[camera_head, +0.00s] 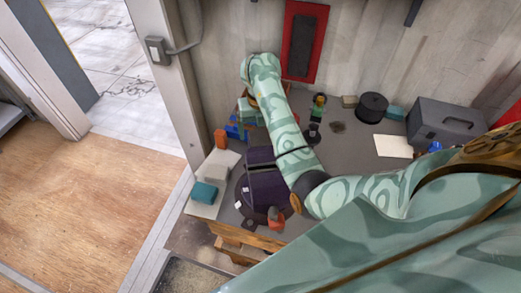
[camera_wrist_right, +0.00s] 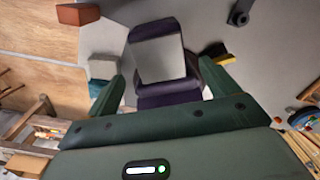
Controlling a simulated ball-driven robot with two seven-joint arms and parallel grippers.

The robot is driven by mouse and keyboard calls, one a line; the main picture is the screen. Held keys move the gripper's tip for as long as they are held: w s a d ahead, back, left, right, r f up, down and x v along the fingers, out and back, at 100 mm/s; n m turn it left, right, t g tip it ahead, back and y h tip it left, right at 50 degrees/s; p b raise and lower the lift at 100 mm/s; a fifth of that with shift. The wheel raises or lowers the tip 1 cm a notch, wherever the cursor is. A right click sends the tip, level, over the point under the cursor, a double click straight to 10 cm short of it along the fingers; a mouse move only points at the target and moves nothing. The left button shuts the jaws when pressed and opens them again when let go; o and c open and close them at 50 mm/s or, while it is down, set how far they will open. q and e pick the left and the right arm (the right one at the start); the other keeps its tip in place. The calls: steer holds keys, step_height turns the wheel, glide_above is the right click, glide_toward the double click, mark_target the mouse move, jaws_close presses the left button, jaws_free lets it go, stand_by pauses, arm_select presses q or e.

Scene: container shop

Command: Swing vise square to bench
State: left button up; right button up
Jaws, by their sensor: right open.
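The purple vise (camera_head: 262,192) sits on the grey bench near its left front corner, on a dark round base. Its body looks turned slightly off the bench edge; the exact angle is hard to tell. In the right wrist view the vise (camera_wrist_right: 180,88) has a flat grey face and lies ahead of and between my fingers. My left gripper is not in view.
A white box (camera_head: 218,165) and a teal box (camera_head: 203,192) lie left of the vise. An orange block (camera_head: 220,139) stands behind them. A grey toolbox (camera_head: 445,123), black roll (camera_head: 372,106) and white sheet (camera_head: 393,146) are at the right. The bench middle is mostly clear.

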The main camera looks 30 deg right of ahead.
mark_target(261, 140)
step_height(261, 140, down, 7)
steer(key=shift+f+b, duration=0.15)
steer(key=shift+b, duration=0.95)
steer(key=shift+f, duration=0.55)
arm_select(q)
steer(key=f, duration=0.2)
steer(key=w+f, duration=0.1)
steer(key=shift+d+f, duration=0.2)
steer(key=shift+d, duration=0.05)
